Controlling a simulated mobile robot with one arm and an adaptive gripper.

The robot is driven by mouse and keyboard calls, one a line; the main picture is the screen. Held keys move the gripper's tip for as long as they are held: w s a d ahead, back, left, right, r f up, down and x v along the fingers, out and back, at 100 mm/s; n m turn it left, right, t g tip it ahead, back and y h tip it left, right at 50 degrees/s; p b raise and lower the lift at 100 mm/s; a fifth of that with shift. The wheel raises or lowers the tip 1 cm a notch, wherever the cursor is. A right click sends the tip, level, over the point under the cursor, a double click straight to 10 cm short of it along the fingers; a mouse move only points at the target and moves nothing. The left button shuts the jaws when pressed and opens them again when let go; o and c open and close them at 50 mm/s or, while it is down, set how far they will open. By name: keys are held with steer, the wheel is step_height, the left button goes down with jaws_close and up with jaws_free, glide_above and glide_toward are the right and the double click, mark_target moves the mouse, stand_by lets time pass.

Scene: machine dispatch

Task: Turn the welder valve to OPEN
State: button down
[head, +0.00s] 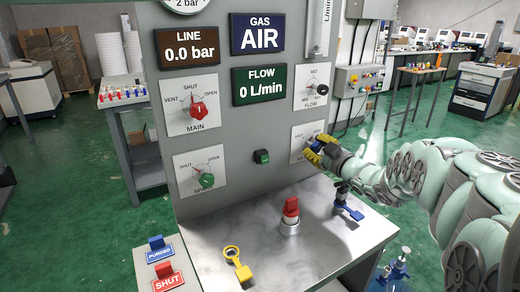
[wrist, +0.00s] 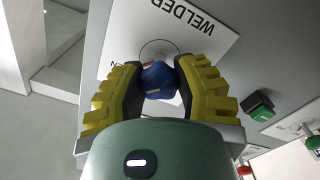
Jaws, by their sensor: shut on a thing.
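The welder valve is a blue knob (wrist: 158,80) on a white plate (wrist: 112,62) lettered WELDER, upside down in the wrist view. My gripper (wrist: 157,88) has its yellow fingers closed on both sides of the knob. A small red mark shows at the knob's upper left in the wrist view; the fingers cover part of the dial, so I cannot tell its exact setting. In the head view my gripper (head: 318,148) is at the plate (head: 299,143) on the panel's lower right and hides most of the knob.
The panel also carries the red MAIN knob (head: 198,110), a green knob (head: 207,180), the FLOW knob (head: 310,88) and a green button (head: 262,157). On the steel shelf below stand a red-topped fitting (head: 290,213), a blue-handled fitting (head: 347,205) and a yellow tag (head: 239,264).

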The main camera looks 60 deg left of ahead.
mark_target(320, 148)
steer(key=shift+w, duration=0.1)
steer(key=c, duration=0.6)
jaws_free()
steer(key=shift+d, duration=0.15)
steer(key=shift+d+r, duration=0.1)
steer(key=shift+d, duration=1.4)
steer(key=shift+s+d, duration=0.15)
steer(key=shift+d, duration=1.3)
steer(key=shift+s+d, duration=0.2)
steer(key=shift+d, duration=1.25)
steer(key=shift+s+d, duration=0.15)
steer(key=shift+d, duration=1.3)
